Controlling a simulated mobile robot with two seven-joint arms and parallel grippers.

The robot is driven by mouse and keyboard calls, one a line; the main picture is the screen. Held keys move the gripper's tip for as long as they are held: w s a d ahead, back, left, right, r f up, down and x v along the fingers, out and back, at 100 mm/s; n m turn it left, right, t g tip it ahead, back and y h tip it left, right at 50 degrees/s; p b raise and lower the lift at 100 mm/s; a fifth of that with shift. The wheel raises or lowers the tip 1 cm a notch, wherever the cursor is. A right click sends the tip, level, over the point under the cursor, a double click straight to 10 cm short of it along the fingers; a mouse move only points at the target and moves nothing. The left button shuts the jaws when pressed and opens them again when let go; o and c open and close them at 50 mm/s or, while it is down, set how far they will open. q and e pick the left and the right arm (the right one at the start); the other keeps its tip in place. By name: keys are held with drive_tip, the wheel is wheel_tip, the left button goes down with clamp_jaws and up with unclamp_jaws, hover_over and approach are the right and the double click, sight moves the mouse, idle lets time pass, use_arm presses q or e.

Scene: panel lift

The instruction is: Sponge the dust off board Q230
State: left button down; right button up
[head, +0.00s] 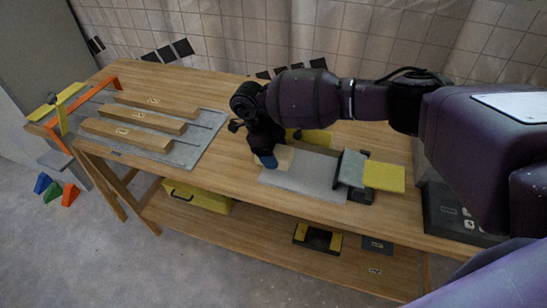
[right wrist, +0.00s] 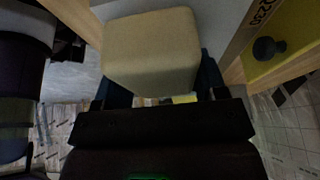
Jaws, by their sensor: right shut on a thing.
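A pale beige sponge block (head: 285,158) is held in my right gripper (head: 270,157), low over the left end of a flat grey board (head: 305,180) on the workbench. I cannot tell whether the sponge touches the board. In the right wrist view the sponge (right wrist: 150,52) sits between the blue fingertips of the right gripper (right wrist: 158,88). Yellow also shows behind the gripper in the head view (head: 312,137). Dust cannot be made out. My left gripper is out of view.
Wooden bars (head: 133,134) lie on a grey plate at the bench's left. A stand with a grey pad and a yellow pad (head: 384,177) is right of the board. A dark case (head: 455,215) stands at the right end. A yellow box (head: 197,196) is on the lower shelf.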

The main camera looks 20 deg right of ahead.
drive_tip(key=shift+w+r+p, duration=0.1)
drive_tip(key=shift+r+p, duration=0.25)
drive_tip(key=shift+r, duration=0.55)
drive_tip(key=shift+r+p, duration=0.35)
drive_tip(key=shift+r, duration=0.45)
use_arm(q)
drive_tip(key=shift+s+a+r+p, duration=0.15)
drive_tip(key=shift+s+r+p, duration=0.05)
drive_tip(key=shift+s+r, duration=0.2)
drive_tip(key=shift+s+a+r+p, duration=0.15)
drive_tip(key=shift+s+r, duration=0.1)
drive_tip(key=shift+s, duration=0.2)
use_arm(e)
drive_tip(key=shift+r, duration=0.75)
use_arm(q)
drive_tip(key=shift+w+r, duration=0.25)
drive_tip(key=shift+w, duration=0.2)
